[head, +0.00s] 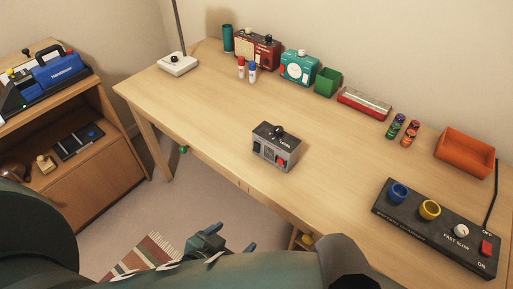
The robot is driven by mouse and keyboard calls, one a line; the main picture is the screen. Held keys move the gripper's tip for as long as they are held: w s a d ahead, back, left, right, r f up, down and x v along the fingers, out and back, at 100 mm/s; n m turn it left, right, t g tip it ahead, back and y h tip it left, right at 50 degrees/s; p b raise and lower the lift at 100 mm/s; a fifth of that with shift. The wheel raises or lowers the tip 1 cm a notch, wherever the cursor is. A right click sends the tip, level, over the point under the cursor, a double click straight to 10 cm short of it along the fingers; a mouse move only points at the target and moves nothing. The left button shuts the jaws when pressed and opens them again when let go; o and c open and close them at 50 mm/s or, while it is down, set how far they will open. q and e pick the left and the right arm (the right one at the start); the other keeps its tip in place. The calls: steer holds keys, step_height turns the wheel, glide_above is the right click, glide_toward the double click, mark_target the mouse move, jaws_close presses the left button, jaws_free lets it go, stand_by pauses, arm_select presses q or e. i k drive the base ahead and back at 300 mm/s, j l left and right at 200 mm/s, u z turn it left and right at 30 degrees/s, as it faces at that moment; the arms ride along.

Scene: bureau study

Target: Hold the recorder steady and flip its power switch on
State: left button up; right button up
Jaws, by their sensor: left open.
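A small grey box (275,150), which looks like the recorder, stands upright near the front edge of the wooden desk. It has a black knob on top, and dark parts and a red button on its front. Its power switch is too small to make out, so I cannot tell its position. My left gripper (236,237) is open and empty, in front of the desk and below its top, apart from the grey box. My right gripper is not in view.
A black control panel (420,238) with cups and a red switch lies at the desk's right. A red device (257,50), teal device (298,68), green bin (328,82) and orange tray (465,152) line the back. The desk (200,105) left of the box is clear.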

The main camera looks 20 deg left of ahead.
mark_target(256, 146)
steer(key=k+l+u, duration=0.15)
steer(key=u, duration=0.15)
steer(key=k+l+u, duration=0.15)
steer(key=u, duration=0.2)
steer(key=l+u, duration=0.3)
steer(key=i+l, duration=0.15)
steer(key=l, duration=0.15)
